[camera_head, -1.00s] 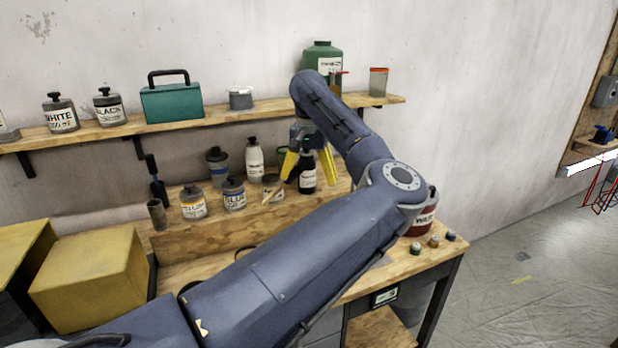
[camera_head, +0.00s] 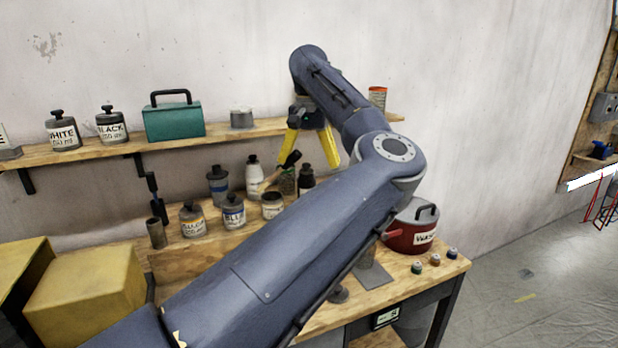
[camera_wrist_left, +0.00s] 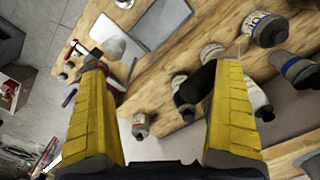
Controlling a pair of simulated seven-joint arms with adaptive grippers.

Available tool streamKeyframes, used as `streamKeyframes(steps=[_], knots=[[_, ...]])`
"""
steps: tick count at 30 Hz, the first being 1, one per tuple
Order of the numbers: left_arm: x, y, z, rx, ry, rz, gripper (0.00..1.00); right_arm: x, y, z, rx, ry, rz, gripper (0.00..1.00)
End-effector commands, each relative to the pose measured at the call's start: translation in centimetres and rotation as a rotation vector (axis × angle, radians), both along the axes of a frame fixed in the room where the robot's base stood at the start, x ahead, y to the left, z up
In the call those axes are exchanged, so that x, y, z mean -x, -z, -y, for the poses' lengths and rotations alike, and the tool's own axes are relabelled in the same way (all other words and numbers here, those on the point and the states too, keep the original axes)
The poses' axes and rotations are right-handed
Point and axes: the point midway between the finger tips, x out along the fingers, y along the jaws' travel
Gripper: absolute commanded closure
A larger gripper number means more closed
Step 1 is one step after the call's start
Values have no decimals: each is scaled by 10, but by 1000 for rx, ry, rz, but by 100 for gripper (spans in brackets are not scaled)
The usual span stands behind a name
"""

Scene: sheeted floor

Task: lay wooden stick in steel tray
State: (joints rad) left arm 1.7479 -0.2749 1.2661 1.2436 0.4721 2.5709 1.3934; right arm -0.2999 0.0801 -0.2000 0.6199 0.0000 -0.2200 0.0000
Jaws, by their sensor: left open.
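My left gripper (camera_head: 309,162) is open and empty above the bottles at the back of the bench; its spread yellow fingers also frame the left wrist view (camera_wrist_left: 160,65). A pale wooden stick-like piece with a dark end (camera_head: 272,179) slants up behind a small jar (camera_head: 272,206), left of the gripper; I cannot tell whether it is the wooden stick. A flat grey metal piece, likely the steel tray (camera_wrist_left: 160,24), lies on the bench at the top of the left wrist view. My arm hides much of the bench in the head view. My right gripper is not in view.
Paint jars (camera_head: 192,220) and bottles crowd the raised back step. A red wax pot (camera_head: 410,236) and several small caps stand at the right end. The shelf (camera_head: 220,132) above holds a teal box (camera_head: 174,120). Yellow boxes (camera_head: 88,296) stand at the left.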

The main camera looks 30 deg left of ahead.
Motion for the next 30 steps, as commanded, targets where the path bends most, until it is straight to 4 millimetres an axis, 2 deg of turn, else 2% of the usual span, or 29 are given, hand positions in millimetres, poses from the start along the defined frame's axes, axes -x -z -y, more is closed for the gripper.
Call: streamKeyframes(steps=[6, 18, 30], knots=[[0, -17, 0, 1, 1, 0, 0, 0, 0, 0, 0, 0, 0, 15], [0, -21, 0, 0, 1, 0, 0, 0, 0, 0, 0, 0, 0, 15], [0, -21, 0, 0, 1, 0, 47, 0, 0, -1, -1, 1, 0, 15]])
